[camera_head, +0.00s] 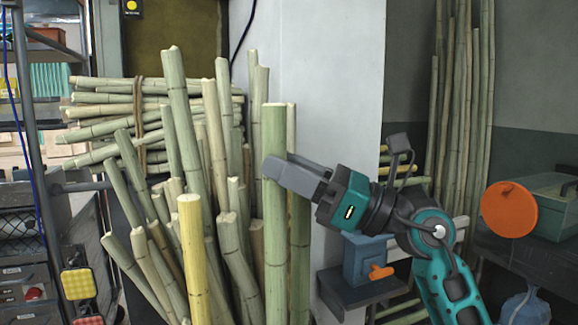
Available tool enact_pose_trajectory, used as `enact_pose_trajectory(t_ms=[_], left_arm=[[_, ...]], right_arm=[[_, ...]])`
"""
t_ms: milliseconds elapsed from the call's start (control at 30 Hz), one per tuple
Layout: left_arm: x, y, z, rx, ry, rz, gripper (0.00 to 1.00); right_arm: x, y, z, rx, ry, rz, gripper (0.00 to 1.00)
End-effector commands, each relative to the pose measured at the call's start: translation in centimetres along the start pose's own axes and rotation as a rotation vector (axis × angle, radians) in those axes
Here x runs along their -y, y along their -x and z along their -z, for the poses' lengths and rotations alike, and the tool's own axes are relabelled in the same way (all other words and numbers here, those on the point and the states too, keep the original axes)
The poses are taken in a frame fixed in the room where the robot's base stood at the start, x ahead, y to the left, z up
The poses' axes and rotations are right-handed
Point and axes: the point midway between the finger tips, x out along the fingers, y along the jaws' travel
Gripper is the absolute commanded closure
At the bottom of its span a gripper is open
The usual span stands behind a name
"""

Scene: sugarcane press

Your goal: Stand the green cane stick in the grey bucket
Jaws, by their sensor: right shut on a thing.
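The green cane stick (275,235) is upright, in front of the right side of a bundle of standing canes. My right gripper (276,172) comes in from the right and is shut on the stick in its upper part, below its flat top end. The stick's lower end runs out of the bottom of the picture, so I cannot see what it stands in or over. I cannot make out the grey bucket. My left gripper is not in view.
Many canes, one yellow (194,260), stand close left of the held stick. A stack of lying canes (110,100) is behind them. A grey-white wall (320,80) stands behind the gripper. An orange disc (509,209) and a green box (552,205) are at the right.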

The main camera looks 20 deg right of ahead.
Motion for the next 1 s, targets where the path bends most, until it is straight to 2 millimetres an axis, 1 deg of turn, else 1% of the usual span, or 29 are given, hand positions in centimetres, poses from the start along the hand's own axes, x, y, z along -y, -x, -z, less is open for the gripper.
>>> enact_pose_trajectory(t_ms=[33,500,733,900,1000], left_arm=[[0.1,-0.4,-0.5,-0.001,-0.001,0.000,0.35],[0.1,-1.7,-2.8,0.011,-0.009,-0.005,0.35],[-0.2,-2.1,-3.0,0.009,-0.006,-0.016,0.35],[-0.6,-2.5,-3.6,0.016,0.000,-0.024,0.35],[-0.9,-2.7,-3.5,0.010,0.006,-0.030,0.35]], right_arm=[[0.0,0.3,0.5,0.003,0.001,0.000,1.00],[0.0,1.5,3.5,0.003,0.000,0.000,1.00],[0.0,2.1,4.9,0.003,0.001,0.000,1.00],[0.0,2.5,6.0,0.002,0.001,0.000,1.00],[0.0,2.8,6.6,0.002,0.000,-0.001,1.00]])
